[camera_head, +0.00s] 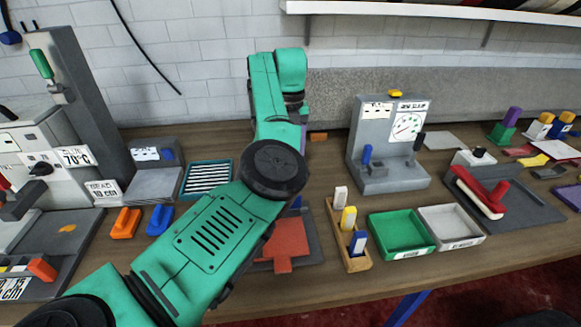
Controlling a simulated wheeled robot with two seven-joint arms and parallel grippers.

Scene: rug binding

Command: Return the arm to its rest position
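My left arm, green with dark joints, comes in from the lower left and crosses the middle of the view. It bends at a dark round elbow joint and rises toward the back wall. At its far end, the dark part of my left gripper (294,101) points down behind the forearm. Its fingers are hidden, so I cannot tell whether they are open or hold anything. My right arm and gripper are not in view.
Under the arm lies a red piece (290,240) on a dark mat. A wooden holder (352,262), green tray (398,236) and grey tray (450,227) stand right of it. A grey gauge unit (385,150) stands behind. Orange (125,223) and blue (160,220) blocks lie left.

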